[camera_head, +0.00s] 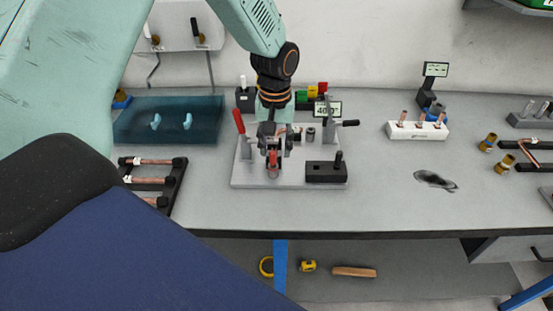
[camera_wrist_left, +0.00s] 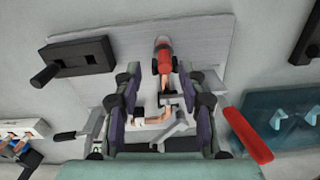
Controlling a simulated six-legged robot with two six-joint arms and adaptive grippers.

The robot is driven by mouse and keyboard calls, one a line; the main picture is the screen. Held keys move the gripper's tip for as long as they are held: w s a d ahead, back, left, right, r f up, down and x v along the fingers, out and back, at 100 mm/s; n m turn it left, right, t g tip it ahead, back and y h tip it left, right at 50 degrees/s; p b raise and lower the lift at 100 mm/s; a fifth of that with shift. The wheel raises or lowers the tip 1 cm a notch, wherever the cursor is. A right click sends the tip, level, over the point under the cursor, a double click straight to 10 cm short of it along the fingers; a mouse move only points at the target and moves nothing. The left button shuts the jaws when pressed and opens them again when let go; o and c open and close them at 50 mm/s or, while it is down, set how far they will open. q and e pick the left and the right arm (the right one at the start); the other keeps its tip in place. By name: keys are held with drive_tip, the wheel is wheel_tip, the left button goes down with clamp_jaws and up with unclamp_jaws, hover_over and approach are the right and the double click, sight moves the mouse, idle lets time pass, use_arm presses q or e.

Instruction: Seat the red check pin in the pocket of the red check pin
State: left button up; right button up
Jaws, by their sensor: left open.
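A red piece, which looks like the red check pin (camera_head: 273,163), is at the front of the pale fixture plate (camera_head: 244,180). In the left wrist view the red piece (camera_wrist_left: 163,58) lies ahead of and between my fingertips, apart from them. A copper tube piece (camera_wrist_left: 164,85) runs just below it there. My left gripper (camera_head: 274,148) is open above the fixture; its two fingers also show in the left wrist view (camera_wrist_left: 159,73). I cannot make out the pin's pocket; the gripper hides part of the fixture. My right gripper is not in view.
A red-handled lever (camera_head: 239,121) stands close left of the gripper. A black block with a knob (camera_head: 326,171) sits on the plate's right. A rack of copper tubes (camera_head: 150,181) is at left, a white tube holder (camera_head: 417,131) at right. The bench between is mostly clear.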

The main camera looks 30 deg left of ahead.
sight(273, 152)
use_arm(q)
drive_tip(key=shift+s+d+f, duration=0.1)
drive_tip(key=shift+s+f, duration=0.1)
drive_tip(key=shift+f, duration=0.4)
drive_tip(key=shift+s+f, duration=0.15)
drive_tip(key=shift+f, duration=0.45)
drive_tip(key=shift+s+a+f, duration=0.3)
drive_tip(key=shift+s+a, duration=0.1)
drive_tip(key=shift+s, duration=0.05)
drive_tip(key=shift+w+d+f, duration=0.15)
drive_tip(key=shift+w+d, duration=0.2)
drive_tip(key=shift+w, duration=0.3)
drive_tip(key=shift+c, duration=1.3)
drive_tip(key=shift+s+a, duration=0.3)
drive_tip(key=shift+s, duration=0.2)
clamp_jaws()
drive_tip(key=shift+w+d, duration=0.2)
drive_tip(key=shift+w, duration=0.1)
